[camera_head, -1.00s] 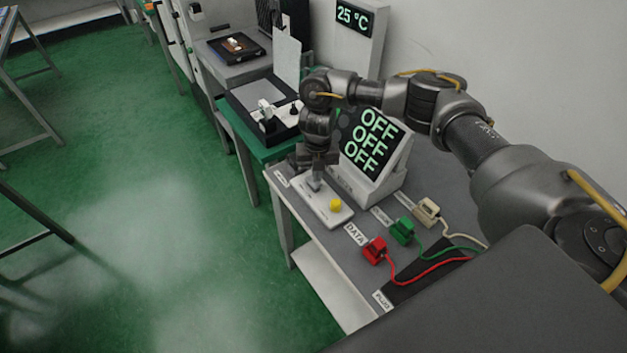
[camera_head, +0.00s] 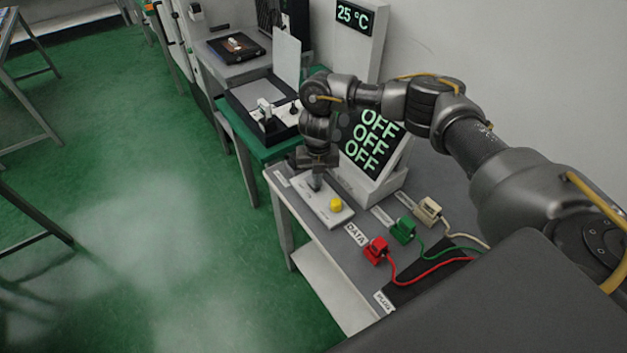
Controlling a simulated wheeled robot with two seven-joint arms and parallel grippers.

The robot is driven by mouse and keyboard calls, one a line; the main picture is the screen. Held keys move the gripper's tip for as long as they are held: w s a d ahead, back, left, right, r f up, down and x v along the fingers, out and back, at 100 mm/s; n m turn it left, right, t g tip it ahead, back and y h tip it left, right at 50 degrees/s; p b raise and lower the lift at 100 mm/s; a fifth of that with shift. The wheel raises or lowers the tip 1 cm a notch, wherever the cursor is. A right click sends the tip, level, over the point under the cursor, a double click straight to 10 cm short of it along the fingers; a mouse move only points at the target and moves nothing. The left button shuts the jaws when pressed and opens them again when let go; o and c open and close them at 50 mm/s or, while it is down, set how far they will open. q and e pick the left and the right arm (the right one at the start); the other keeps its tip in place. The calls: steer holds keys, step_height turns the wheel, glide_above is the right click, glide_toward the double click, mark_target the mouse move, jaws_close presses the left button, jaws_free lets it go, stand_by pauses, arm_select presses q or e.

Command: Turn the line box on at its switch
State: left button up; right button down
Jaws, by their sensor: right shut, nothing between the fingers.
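The line box is a pale flat plate (camera_head: 337,217) on the grey table, with a yellow button (camera_head: 336,204) near its front end. My right gripper (camera_head: 316,182) points down over the far part of the plate, shut and empty. It hides what is under it, so I cannot tell the switch's position or whether the fingers touch it. A tilted display (camera_head: 372,140) behind the plate reads OFF on three lines, partly covered by my right arm. My left gripper is not in view.
Red (camera_head: 376,250), green (camera_head: 402,230) and beige (camera_head: 428,210) plugs with cables sit to the right of the plate. A green-edged table with a black tray (camera_head: 240,103) stands behind. Open green floor (camera_head: 130,200) lies to the left.

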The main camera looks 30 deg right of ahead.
steer(key=shift+f, duration=0.45)
steer(key=shift+r, duration=0.1)
step_height(320, 180, up, 7)
steer(key=p, duration=0.5)
steer(key=shift+p, duration=0.4)
stand_by(0.4)
